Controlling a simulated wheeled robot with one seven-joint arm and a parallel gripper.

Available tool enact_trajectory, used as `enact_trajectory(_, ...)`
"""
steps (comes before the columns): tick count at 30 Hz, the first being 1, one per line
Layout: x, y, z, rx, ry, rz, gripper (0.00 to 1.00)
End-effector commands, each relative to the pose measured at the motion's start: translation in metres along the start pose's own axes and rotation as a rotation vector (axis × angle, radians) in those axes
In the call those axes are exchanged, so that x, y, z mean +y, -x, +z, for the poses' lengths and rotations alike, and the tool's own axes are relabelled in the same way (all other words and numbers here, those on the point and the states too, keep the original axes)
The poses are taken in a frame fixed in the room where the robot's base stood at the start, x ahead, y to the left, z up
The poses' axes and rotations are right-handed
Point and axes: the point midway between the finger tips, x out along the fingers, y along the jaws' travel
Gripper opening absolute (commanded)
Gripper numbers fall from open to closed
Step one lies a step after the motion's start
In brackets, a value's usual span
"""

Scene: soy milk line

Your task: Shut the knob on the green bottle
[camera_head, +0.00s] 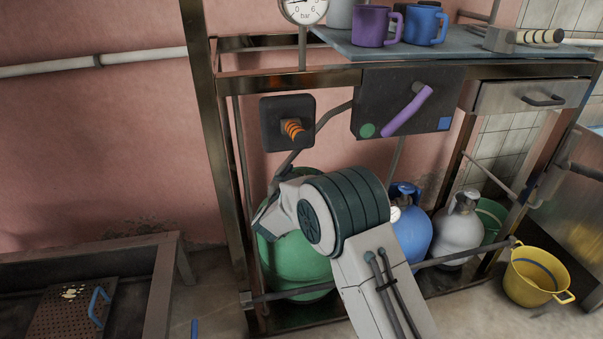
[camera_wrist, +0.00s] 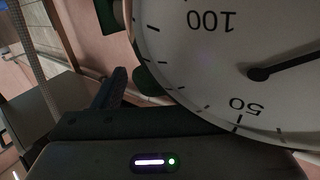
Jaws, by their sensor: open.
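The green bottle (camera_head: 293,264) stands on the rack's lower level in the head view, partly covered by my arm. Its knob is hidden there behind my arm. My gripper (camera_head: 267,215) is at the bottle's top left; its fingertips are hard to make out. In the wrist view my gripper's dark body (camera_wrist: 160,160) fills the bottom, and a large white dial gauge (camera_wrist: 220,70) marked 50 and 100 is very close. Dark green rounded parts (camera_wrist: 148,80) show behind the gauge; I cannot tell whether they are the knob. I see nothing held.
A blue bottle (camera_head: 413,240) and a grey bottle (camera_head: 459,232) stand right of the green one. A rack bar (camera_head: 400,268) crosses in front. A panel with a purple lever (camera_head: 408,110) and an orange-ringed valve handle (camera_head: 295,131) are above. A yellow bucket (camera_head: 530,280) stands at right.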

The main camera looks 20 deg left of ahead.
Motion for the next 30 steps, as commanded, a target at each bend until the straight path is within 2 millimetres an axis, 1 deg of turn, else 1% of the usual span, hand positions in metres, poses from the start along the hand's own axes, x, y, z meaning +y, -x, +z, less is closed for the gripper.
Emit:
enact_trajectory(5,-0.002,0.033,-0.004,-0.002,0.002,-0.006,0.68)
enact_trajectory(12,-0.002,0.089,-0.004,-0.001,0.002,-0.006,0.68)
enact_trajectory(16,-0.002,0.112,-0.003,-0.002,0.002,-0.006,0.68)
enact_trajectory(18,-0.002,0.121,-0.002,0.0,0.0,-0.005,0.68)
enact_trajectory(21,-0.002,0.128,-0.001,-0.001,0.001,-0.004,0.68)
enact_trajectory(30,-0.002,0.132,-0.001,0.001,0.0,-0.003,0.68)
